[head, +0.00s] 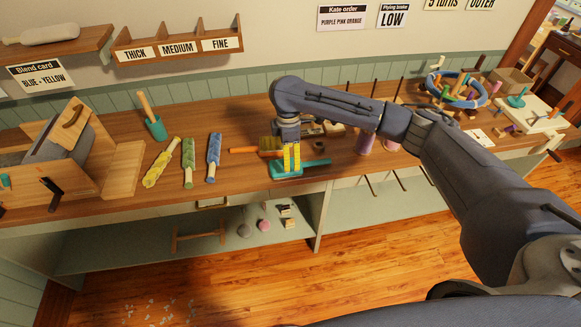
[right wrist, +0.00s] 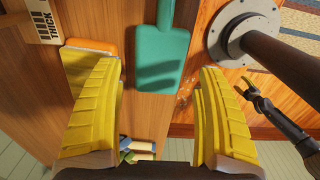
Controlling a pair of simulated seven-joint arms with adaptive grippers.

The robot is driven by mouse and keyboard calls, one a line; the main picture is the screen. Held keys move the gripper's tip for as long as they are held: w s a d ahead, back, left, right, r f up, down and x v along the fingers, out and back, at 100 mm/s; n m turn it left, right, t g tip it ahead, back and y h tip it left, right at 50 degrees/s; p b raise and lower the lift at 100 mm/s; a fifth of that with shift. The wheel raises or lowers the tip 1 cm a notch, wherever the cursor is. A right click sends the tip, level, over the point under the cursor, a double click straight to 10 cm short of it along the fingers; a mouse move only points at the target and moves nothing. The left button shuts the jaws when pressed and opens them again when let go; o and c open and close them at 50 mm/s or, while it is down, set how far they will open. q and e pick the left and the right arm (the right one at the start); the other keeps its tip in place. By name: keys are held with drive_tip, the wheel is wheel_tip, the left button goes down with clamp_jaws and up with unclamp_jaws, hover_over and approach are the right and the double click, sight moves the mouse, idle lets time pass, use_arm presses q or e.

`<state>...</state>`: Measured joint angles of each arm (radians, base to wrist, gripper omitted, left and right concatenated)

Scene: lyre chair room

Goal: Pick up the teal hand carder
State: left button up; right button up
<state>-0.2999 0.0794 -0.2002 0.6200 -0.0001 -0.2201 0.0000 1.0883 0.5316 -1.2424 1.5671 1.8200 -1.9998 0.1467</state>
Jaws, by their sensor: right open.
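The teal hand carder (head: 318,162) lies on the wooden bench, its handle pointing right in the head view. In the right wrist view its flat teal body (right wrist: 163,50) shows beyond and between my yellow fingers, with a shadow across it. My right gripper (head: 292,168) is open, pointing down over the carder's body and hiding part of it. It also shows in the right wrist view (right wrist: 160,72), with nothing between its fingers; I cannot tell the exact height gap.
An orange-handled carder (head: 243,150) lies close on the left. Yellow, green and blue rolls (head: 214,158) and a teal tool with a wooden handle (head: 155,128) are farther left. Upright pegs and a purple cone (head: 365,143) stand to the right. A lower shelf (head: 150,250) runs beneath.

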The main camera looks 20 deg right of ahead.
sight(301, 166)
drive_tip(key=shift+d+f, duration=0.1)
drive_tip(key=shift+f, duration=2.6)
drive_tip(key=shift+c, duration=0.5)
drive_tip(key=c, duration=0.8)
